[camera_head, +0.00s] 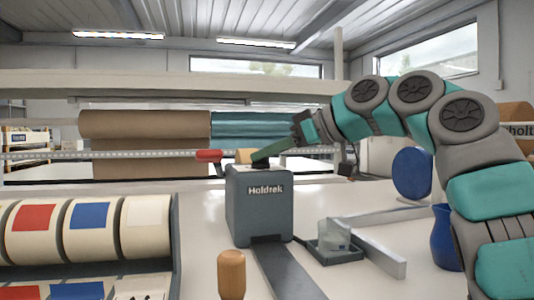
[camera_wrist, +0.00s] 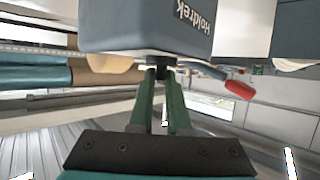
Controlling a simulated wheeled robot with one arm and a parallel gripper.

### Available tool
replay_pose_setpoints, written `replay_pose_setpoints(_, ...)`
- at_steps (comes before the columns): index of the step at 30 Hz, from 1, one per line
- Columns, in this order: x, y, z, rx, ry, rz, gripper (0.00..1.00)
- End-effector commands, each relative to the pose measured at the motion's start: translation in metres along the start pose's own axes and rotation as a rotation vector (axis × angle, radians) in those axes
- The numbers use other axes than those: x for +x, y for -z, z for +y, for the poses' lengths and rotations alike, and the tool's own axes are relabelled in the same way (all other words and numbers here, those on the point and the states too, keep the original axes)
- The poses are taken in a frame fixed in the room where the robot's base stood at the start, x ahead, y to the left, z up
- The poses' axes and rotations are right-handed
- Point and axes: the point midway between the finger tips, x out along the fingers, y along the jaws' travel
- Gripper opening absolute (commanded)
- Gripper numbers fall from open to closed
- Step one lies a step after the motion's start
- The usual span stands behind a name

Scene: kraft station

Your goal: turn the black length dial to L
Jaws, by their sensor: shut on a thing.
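The dark grey Holdrek machine (camera_head: 259,212) stands on the white table in the middle of the head view. Its body fills the top of the wrist view (camera_wrist: 150,28), with the picture turned over. My gripper (camera_head: 262,161) reaches in from the right to the machine's top, its green fingers slanting down. In the wrist view my gripper (camera_wrist: 160,78) has its fingertips close together on a small dark part, the black dial (camera_wrist: 160,72), at the machine's edge. The fingers hide most of the dial, and I cannot read its marks or its setting.
A red-handled lever (camera_head: 208,156) sticks out left of the machine top. Label rolls (camera_head: 88,230) fill the left. A wooden knob (camera_head: 231,274) is in front. A small grey tray (camera_head: 335,252), a metal angle bar (camera_head: 385,261) and a blue vase (camera_head: 445,238) stand right. Large paper rolls (camera_head: 145,124) hang behind.

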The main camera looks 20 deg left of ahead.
Motion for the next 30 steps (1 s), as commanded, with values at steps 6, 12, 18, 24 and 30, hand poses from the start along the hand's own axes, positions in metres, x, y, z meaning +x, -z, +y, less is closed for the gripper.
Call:
replay_pose_setpoints(6, -0.0001, -0.0001, -0.0004, 0.002, -0.008, 0.000, 0.00)
replay_pose_setpoints(12, 0.0001, -0.0006, -0.0011, 0.017, -0.044, 0.002, 0.00)
replay_pose_setpoints(18, 0.0011, -0.0008, -0.0036, 0.044, -0.114, 0.003, 0.00)
replay_pose_setpoints(24, 0.0010, -0.0002, -0.0060, 0.082, -0.207, 0.004, 0.00)
replay_pose_setpoints(30, 0.0015, 0.0004, -0.0086, 0.137, -0.335, 0.002, 0.00)
